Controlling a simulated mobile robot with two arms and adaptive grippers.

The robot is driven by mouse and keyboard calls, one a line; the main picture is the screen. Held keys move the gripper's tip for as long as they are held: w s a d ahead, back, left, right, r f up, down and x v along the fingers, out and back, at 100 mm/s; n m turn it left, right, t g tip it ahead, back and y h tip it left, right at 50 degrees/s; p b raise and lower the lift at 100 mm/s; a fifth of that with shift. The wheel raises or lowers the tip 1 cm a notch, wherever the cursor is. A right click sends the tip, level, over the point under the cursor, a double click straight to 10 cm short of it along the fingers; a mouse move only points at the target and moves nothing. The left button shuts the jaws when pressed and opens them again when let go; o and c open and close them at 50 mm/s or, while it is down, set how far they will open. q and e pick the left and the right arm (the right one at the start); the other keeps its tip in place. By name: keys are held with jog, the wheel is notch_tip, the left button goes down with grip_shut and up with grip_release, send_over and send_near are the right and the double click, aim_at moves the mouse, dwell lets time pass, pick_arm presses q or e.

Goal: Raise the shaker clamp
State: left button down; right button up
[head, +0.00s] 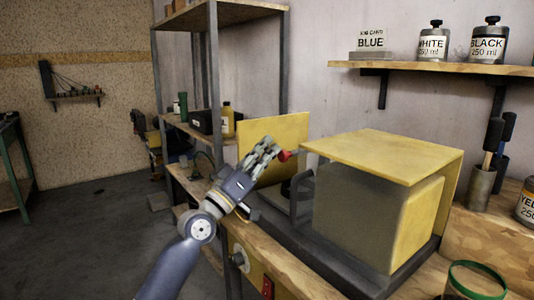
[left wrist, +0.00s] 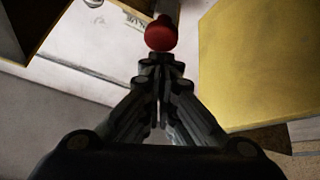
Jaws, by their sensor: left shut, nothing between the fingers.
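The shaker is a machine with yellow panels (head: 385,155) and a grey front on a dark base, standing on the wooden bench. A red knob (head: 284,155) shows at its left side, between the upright yellow panel (head: 262,136) and the yellow top. I take it for part of the clamp, whose other parts are mostly hidden. My left gripper (head: 272,148) is shut and empty, its fingertips close to the red knob. In the left wrist view the knob (left wrist: 160,33) sits just beyond the fingertips (left wrist: 161,62); I cannot tell whether they touch.
A wall shelf (head: 440,68) with labelled paint containers hangs at the upper right. A metal rack (head: 215,70) stands behind the bench. A red switch (head: 267,287) is on the bench front. A tool cup (head: 481,187) and a green-rimmed jar (head: 476,280) stand at the right. The floor at left is clear.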

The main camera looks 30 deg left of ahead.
pick_arm(q)
jog(key=shift+f, duration=0.1)
dwell(0.3)
jog(key=v, duration=1.2)
dwell(0.4)
